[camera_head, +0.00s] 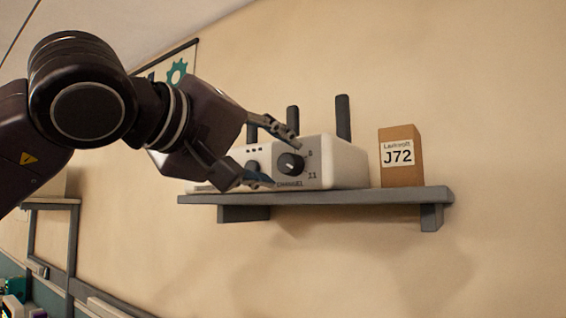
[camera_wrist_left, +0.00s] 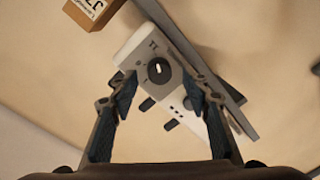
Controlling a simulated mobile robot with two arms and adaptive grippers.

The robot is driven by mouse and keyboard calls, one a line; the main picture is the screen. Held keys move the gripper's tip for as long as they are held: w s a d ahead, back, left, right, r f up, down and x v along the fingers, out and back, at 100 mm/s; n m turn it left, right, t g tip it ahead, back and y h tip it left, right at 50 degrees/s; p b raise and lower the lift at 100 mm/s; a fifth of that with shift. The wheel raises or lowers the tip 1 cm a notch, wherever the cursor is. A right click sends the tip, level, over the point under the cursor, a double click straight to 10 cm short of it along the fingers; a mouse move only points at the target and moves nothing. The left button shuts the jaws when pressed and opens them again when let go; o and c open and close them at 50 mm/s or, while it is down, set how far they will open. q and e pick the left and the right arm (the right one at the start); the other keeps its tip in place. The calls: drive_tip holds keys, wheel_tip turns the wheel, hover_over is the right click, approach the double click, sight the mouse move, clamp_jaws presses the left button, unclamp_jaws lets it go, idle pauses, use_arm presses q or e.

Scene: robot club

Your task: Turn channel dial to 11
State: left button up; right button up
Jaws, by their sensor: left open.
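The channel dial (camera_head: 290,164) is a round black knob with a white pointer line on the front of a white router box (camera_head: 345,165). Marks beside it include an 11 at the lower right; the pointer's exact mark is too small to read. The dial also shows in the left wrist view (camera_wrist_left: 158,70), ahead of and between the fingers. My left gripper (camera_head: 278,157) is open in front of the box, its fingers on either side of the dial's line, apart from it as far as I can see in the wrist view (camera_wrist_left: 162,95). My right gripper is not in view.
The router stands on a grey wall shelf (camera_head: 400,195) with several black antennas behind it. A second black knob (camera_head: 252,166) sits left of the dial, partly behind my gripper. A brown J72 box (camera_head: 401,172) stands to the right. The air below the shelf is clear.

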use_arm(q)
drive_tip(key=v, duration=0.8)
drive_tip(key=shift+s+a, duration=0.15)
drive_tip(key=shift+s, duration=0.15)
